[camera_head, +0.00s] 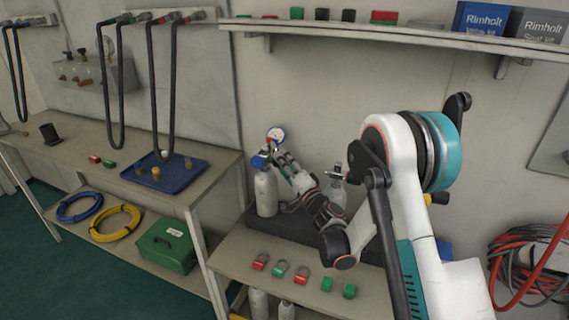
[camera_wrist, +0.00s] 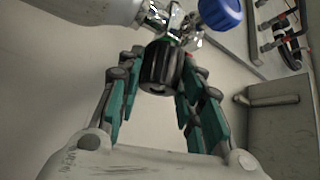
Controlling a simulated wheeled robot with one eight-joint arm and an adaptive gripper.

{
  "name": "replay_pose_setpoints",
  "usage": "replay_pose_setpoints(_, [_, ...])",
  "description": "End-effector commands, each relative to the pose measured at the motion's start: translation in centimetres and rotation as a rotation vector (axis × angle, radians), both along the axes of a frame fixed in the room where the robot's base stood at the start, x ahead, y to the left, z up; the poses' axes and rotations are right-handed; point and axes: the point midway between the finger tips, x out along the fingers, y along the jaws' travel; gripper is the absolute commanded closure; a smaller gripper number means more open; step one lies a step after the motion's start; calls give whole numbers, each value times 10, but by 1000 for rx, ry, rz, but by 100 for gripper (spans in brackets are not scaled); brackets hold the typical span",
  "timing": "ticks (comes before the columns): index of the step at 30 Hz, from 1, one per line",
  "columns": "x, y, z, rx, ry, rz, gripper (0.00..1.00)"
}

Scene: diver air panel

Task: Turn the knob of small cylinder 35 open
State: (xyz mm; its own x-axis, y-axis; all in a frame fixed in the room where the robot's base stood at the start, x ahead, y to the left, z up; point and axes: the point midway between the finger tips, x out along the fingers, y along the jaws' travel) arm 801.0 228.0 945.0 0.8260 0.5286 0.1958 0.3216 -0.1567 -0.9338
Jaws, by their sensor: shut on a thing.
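A small white cylinder (camera_head: 266,192) stands upright at the left end of a dark rack, with a round gauge (camera_head: 276,135) above its valve. Its number cannot be read. A blue knob (camera_head: 258,161) shows at its valve, and a blue knob also shows in the wrist view (camera_wrist: 221,14), apart from my fingers. My gripper (camera_head: 278,158) reaches the valve from the right. In the wrist view my gripper (camera_wrist: 158,72) has its teal fingers on both sides of a black ribbed knob (camera_wrist: 160,68) and is shut on it. The cylinder's pale body (camera_wrist: 95,8) shows at top left there.
A second small cylinder (camera_head: 337,195) stands on the dark rack (camera_head: 285,222), partly behind my arm. Several red and green padlocks and tags lie on the bench (camera_head: 245,247) in front. A shelf (camera_head: 390,35) runs above. A blue tray (camera_head: 195,177) lies on the left bench.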

Motion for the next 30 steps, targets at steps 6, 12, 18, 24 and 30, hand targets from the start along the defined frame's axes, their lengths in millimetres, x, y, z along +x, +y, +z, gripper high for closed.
replay_pose_setpoints(6, [0, 0, -2, -57, -156, 0, 90])
replay_pose_setpoints(12, [0, 0, -2, -103, -273, -1, 90])
replay_pose_setpoints(18, [0, 0, -2, -131, -347, -1, 90])
replay_pose_setpoints(24, [0, 0, -2, -143, -378, -1, 90])
replay_pose_setpoints(30, [0, 1, -2, -145, -383, 1, 90])
